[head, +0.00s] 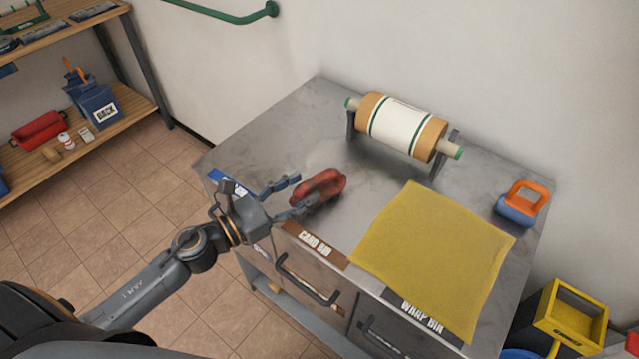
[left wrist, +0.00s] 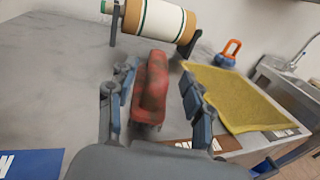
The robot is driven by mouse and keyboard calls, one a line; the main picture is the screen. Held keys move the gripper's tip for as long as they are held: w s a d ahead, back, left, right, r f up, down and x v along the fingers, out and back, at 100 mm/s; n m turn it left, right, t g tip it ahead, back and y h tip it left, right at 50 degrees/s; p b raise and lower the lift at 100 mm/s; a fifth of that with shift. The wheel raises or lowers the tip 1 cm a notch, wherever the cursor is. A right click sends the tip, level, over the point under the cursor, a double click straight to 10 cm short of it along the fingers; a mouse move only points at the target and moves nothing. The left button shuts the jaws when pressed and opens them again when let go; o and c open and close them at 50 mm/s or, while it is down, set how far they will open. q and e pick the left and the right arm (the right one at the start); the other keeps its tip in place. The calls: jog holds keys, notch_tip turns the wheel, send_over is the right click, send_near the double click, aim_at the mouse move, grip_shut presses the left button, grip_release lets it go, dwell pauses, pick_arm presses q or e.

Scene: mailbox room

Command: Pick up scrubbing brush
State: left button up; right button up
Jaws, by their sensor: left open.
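The red, dark-smudged block with a rounded top (head: 318,188) appears to be the scrubbing brush. It lies on the grey counter near its front left edge, and a greyish lower part shows in the left wrist view (left wrist: 152,85). My left gripper (head: 299,194) is open, with its fingers reaching toward the brush from the left. In the left wrist view the brush lies between the two open fingers, with a visible gap on the right side; contact on the left side is hard to tell. My right gripper is not in view.
A paper roll on a stand (head: 402,128) is at the counter's back. A yellow cloth (head: 432,255) covers the front right. A blue block with an orange handle (head: 521,204) sits at the right end. Drawer handles (head: 307,281) project from the counter front.

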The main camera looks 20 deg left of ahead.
aim_at(329, 173)
pick_arm(q)
jog(key=shift+w+d, duration=0.35)
jog(key=shift+w, duration=0.15)
jog(key=shift+w+d+r+p, duration=0.1)
jog(key=shift+w+r+p, duration=0.1)
jog(key=shift+p, duration=0.1)
jog(key=p+x, duration=0.2)
jog(key=x, duration=0.2)
jog(key=shift+w+f, duration=0.1)
jog(key=shift+w, duration=0.15)
jog(key=shift+w+d+f, duration=0.1)
jog(key=shift+w+d, duration=0.05)
grip_shut()
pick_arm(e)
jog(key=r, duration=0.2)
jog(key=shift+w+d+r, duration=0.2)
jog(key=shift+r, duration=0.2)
